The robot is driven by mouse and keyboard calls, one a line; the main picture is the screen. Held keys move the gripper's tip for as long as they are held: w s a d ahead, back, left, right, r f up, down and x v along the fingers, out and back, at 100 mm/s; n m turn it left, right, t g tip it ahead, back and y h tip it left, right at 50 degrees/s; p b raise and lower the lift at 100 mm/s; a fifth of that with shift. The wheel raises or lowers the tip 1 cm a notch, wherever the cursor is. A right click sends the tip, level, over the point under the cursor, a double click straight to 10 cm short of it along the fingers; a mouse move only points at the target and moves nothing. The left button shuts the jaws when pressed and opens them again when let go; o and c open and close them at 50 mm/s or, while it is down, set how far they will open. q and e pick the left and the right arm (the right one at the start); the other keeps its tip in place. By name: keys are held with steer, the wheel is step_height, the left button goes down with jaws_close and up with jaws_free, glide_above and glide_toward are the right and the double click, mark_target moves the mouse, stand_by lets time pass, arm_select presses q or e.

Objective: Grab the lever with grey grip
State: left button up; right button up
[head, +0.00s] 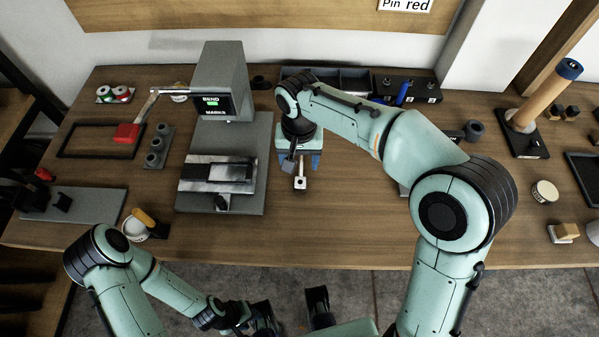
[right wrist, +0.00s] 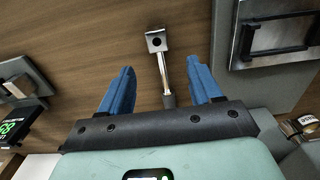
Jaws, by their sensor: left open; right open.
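The lever with the grey grip (head: 300,183) lies on the wooden bench under my right gripper. Its metal shaft and square end with a hole stick out toward the front edge; the grip is mostly hidden by the gripper in the head view. In the right wrist view the lever (right wrist: 164,72) runs between the two blue fingers, and part of its dark grey grip (right wrist: 169,101) shows near the palm. My right gripper (head: 299,161) is open, its fingers on either side of the lever with gaps. My left gripper (head: 266,318) is low, in front of the bench, away from the lever.
A grey bending machine (head: 219,85) with a green display stands left of the lever, its base plate (head: 255,150) close by. A wooden post (head: 540,98) stands at the right.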

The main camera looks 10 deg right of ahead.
mark_target(300, 177)
steer(key=f, duration=0.4)
steer(key=f+b, duration=0.1)
steer(key=f, duration=0.4)
steer(key=shift+w+d, duration=0.2)
steer(key=c, duration=1.1)
jaws_close()
steer(key=shift+r, duration=0.1)
